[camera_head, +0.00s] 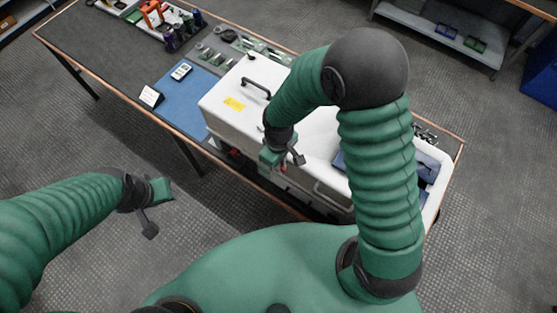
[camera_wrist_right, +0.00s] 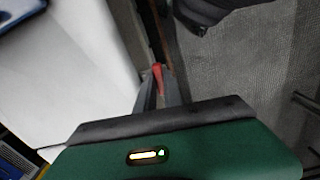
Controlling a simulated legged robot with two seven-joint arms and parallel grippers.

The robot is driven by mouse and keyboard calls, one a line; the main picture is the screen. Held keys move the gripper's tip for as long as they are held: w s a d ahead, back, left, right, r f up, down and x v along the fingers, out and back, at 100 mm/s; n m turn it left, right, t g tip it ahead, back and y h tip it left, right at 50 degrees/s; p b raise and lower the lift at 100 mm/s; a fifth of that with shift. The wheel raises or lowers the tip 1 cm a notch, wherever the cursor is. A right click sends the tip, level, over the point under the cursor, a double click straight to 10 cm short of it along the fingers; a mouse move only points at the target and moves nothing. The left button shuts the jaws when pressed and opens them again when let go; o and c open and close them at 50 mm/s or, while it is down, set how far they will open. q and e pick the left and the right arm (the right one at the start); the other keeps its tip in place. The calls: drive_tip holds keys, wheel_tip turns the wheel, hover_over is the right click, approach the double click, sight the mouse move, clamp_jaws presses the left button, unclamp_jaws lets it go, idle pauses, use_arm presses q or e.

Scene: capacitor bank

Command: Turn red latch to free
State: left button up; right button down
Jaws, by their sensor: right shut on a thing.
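The red latch (camera_head: 284,168) is on the front side of the white capacitor bank cabinet (camera_head: 228,98), and only a small part of it shows in the head view. My right gripper (camera_head: 277,164) is at that front side. In the right wrist view the red latch (camera_wrist_right: 158,74) stands between the two dark fingers of my right gripper (camera_wrist_right: 160,92), which is shut on it. The latch's base is hidden. My left gripper (camera_head: 166,189) hangs over the floor at the left, away from the cabinet. Its fingers are too small to tell open from shut.
The cabinet has a black handle (camera_head: 257,90) and a yellow label (camera_head: 234,104) on top. A long table (camera_head: 95,50) carries a blue mat (camera_head: 178,98), a meter (camera_head: 181,71) and several small parts. The floor around my left arm is clear.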

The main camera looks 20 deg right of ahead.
drive_tip(key=shift+w+r, duration=0.15)
drive_tip(key=shift+w, duration=0.1)
drive_tip(key=c, duration=1.5)
unclamp_jaws()
drive_tip(key=shift+s, duration=0.1)
drive_tip(key=shift+o, duration=0.2)
drive_tip(key=shift+s, duration=0.1)
